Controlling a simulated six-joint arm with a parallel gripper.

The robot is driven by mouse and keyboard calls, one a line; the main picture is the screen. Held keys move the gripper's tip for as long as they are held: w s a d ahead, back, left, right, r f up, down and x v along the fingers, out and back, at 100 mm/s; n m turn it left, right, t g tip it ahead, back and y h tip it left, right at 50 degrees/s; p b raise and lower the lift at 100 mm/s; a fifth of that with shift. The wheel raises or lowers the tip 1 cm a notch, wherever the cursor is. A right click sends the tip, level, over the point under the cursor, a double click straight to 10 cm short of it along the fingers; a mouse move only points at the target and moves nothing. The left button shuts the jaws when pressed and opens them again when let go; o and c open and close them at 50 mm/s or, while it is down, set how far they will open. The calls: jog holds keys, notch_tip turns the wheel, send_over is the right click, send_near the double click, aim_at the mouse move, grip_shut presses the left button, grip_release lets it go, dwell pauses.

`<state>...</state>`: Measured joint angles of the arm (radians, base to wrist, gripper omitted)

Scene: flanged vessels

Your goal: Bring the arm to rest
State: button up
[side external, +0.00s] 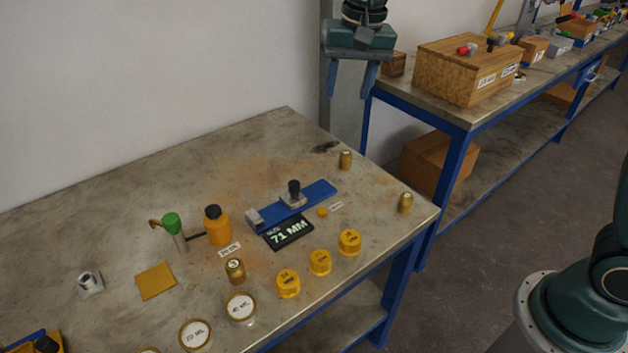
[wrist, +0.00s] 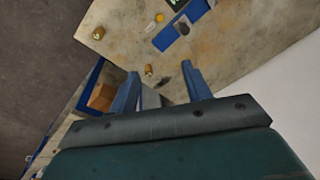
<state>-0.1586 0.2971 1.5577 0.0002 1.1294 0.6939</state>
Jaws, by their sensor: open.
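My gripper (side external: 351,80) hangs in the air above the far right corner of the table, near the top of the side view. Its two blue fingers point down and are spread apart with nothing between them. In the wrist view my gripper (wrist: 157,85) also shows its fingers apart and empty. The table (side external: 90,215) lies below and to the left, well clear of the fingers.
A blue fixture (side external: 318,194) with a black knob and a display reading 71 MM (side external: 288,233) sit mid-table. An orange bottle (side external: 217,228), yellow caps (side external: 320,262) and brass pieces stand around them. A second bench with a wooden box (side external: 468,70) is right of the gripper.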

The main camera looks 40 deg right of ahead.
jog(key=s+d+n+t, duration=0.2)
jog(key=s+d+n, duration=0.1)
jog(key=s, duration=1.1)
jog(key=s+d+n+t, duration=0.1)
jog(key=s+d+n, duration=0.2)
jog(key=s, duration=1.2)
jog(key=shift+d+t, duration=0.4)
jog(key=shift+d, duration=0.35)
